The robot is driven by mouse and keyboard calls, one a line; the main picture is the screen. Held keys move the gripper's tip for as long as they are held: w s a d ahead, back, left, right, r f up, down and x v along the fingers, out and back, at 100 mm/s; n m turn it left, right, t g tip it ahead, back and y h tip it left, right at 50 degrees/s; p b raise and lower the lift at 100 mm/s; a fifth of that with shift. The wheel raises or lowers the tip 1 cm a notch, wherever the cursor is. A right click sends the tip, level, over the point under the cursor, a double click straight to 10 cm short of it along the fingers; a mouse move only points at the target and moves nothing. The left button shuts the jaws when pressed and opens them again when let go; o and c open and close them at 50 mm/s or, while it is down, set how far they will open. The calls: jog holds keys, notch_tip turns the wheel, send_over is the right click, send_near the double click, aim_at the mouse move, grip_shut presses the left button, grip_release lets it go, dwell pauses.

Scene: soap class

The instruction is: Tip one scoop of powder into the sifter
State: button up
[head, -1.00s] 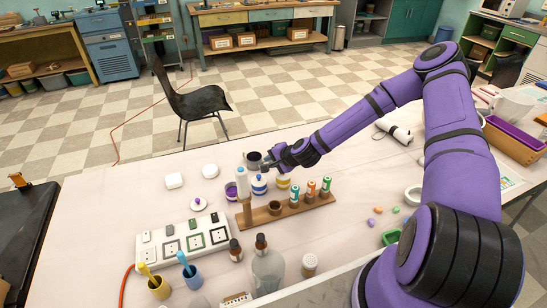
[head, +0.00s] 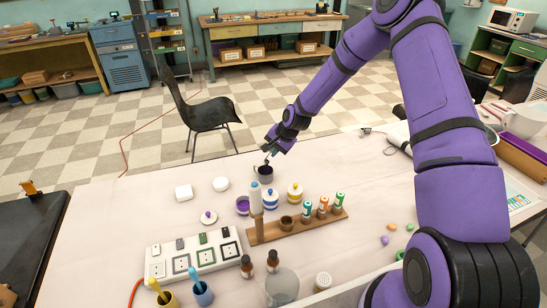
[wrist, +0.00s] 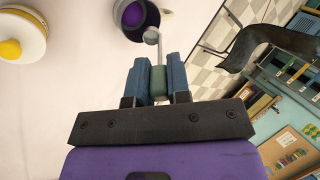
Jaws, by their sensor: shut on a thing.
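My gripper (head: 271,146) is shut on the green handle of a small scoop (wrist: 152,37), just beyond the table's middle. The scoop's pale round bowl is beside the rim of a dark grey cup, likely the sifter (head: 265,174), in the wrist view. The cup (wrist: 121,30) stands upright and shows purple inside, apparently powder. I cannot tell whether the bowl holds powder. An open purple jar (head: 242,208) stands nearer me; its lid with a purple knob (head: 208,218) lies to its left.
Jars with blue (head: 270,199) and yellow (head: 294,193) lids stand near the cup; a wooden rack (head: 290,228) with small bottles stands in front. A power strip (head: 195,256) and bottles fill the near side.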

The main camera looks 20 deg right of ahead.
jog(key=shift+w+a+r+g+h, duration=0.3)
jog(key=shift+w+a+g+h, duration=0.25)
jog(key=shift+a+g+h, duration=0.1)
jog(key=shift+w+a+r+g+h, duration=0.25)
jog(key=shift+w+a+g+h, duration=0.25)
jog(key=shift+g+h, duration=0.25)
jog(key=shift+w+a+r+g+h, duration=0.25)
jog(key=shift+w+a+g+h, duration=0.15)
jog(key=shift+g+h, duration=0.3)
